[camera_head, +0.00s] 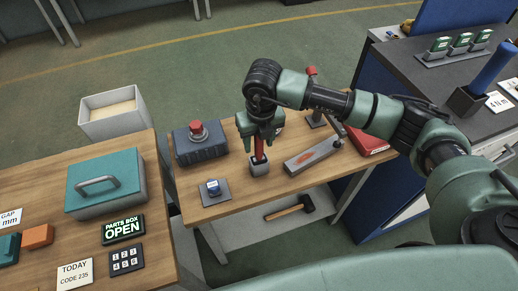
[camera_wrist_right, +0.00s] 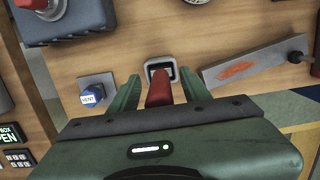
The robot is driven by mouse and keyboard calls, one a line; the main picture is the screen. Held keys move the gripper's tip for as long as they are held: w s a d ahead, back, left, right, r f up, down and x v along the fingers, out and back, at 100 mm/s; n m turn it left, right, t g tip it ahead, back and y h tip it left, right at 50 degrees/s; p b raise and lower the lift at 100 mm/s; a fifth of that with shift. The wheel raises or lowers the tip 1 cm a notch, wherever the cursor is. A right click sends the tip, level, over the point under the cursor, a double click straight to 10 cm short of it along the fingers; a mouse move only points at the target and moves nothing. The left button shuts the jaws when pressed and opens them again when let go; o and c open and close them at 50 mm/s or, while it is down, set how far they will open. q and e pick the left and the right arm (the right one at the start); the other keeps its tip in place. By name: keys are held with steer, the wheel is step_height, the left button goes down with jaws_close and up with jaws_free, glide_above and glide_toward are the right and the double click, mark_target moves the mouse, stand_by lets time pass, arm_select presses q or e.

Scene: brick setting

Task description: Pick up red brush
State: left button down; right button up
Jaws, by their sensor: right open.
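The red brush (camera_head: 259,150) stands upright in a small grey holder (camera_head: 259,169) near the front edge of the middle wooden table. My right gripper (camera_head: 260,136) is above the holder, with its fingers on either side of the brush's red handle. In the right wrist view the red brush (camera_wrist_right: 159,88) lies between the two green fingers of my right gripper (camera_wrist_right: 158,92). Gaps show on both sides of it, so the jaws are open around it. The holder (camera_wrist_right: 160,68) shows just past the brush. My left gripper is not in view.
On this table are a dark box with a red button (camera_head: 199,143), a blue knob on a plate (camera_head: 214,191) and a grey bar with a red mark (camera_head: 313,156). A red case (camera_head: 367,141) lies at the right. A teal-lidded box (camera_head: 105,184) stands on the left table.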

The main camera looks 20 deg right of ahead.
jaws_close()
steer(key=shift+r, duration=0.15)
